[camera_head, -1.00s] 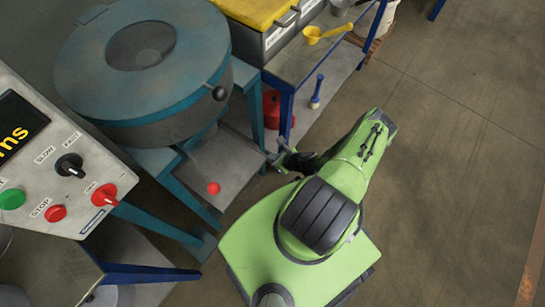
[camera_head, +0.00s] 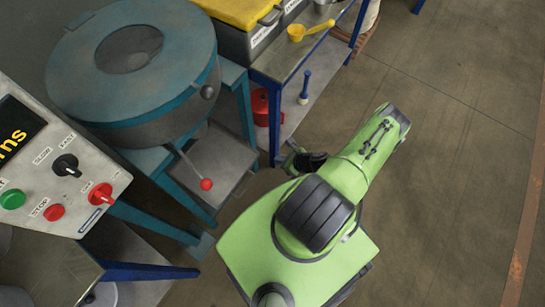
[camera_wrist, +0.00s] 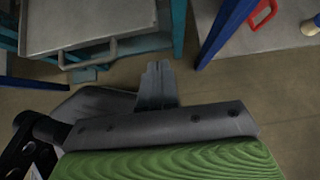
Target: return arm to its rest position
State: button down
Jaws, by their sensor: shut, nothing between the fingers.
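My green arm (camera_head: 350,180) is folded above my green base in the head view. My gripper (camera_head: 287,160) is at its far end, partly hidden by the arm, to the right of the round blue-grey machine's frame and apart from it. In the wrist view the dark grey fingers (camera_wrist: 157,82) are together and empty, with bare floor beyond them.
The round blue-lidded machine (camera_head: 135,60) has a red-knobbed lever (camera_head: 206,184) and a grey lower tray (camera_head: 218,160). A control panel (camera_head: 60,165) stands left. A blue-legged bench (camera_head: 310,55) holds a yellow scoop (camera_head: 308,32). Open floor (camera_head: 455,150) lies right.

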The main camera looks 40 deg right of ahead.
jog(key=p+v, duration=0.1)
jog(key=v, duration=0.3)
jog(key=shift+s+r, duration=0.2)
jog(key=shift+s, duration=0.1)
jog(key=shift+d, duration=0.1)
